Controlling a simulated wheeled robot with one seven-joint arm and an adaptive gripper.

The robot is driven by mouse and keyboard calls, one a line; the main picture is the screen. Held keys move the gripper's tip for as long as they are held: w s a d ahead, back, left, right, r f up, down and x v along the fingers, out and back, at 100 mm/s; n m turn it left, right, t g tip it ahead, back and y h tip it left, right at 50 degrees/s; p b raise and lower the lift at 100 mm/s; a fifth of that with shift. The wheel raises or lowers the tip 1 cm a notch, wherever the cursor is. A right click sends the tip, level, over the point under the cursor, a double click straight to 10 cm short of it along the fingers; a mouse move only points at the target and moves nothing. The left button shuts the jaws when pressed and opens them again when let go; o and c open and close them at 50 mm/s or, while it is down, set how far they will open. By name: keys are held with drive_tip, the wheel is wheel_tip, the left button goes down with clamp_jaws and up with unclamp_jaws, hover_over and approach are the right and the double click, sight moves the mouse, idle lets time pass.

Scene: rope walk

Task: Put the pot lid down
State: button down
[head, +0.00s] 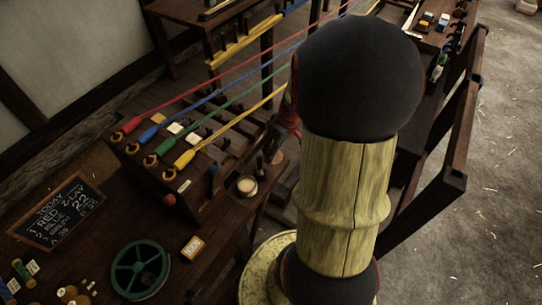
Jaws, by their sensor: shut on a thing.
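My gripper (272,143) shows only in part, small and dark, just left of my arm in the head view; my arm hides the rest. It appears shut on a small reddish-brown disc (279,157), which looks like the pot lid, near the right edge of the dark wooden bench. The lid's underside and any gap to the bench cannot be made out. A small round pot (247,185) with pale contents stands on the bench, a little left of and nearer than the lid.
A wooden block (180,185) with hooks holds red, blue, green and yellow strands stretching to the far right. A green reel (140,270), a small yellow tag block (193,247) and a chalkboard (57,211) lie on the bench. A dark rail (455,140) stands at right.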

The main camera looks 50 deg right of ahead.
drive_tip(key=w+d+f, duration=0.1)
drive_tip(key=f, duration=0.1)
drive_tip(key=w+d+f+b, duration=0.1)
drive_tip(key=w+d+f, duration=0.1)
drive_tip(key=f, duration=0.1)
drive_tip(key=shift+w+f+b, duration=0.1)
drive_tip(key=shift+f+b, duration=0.25)
drive_tip(key=shift+w+d+f+b, duration=0.1)
drive_tip(key=shift+f+b, duration=0.65)
drive_tip(key=shift+f, duration=0.85)
drive_tip(key=shift+f, duration=0.2)
drive_tip(key=c, duration=1.8)
unclamp_jaws()
drive_tip(key=shift+r, duration=0.1)
drive_tip(key=shift+o, duration=0.4)
drive_tip(key=shift+r, duration=0.1)
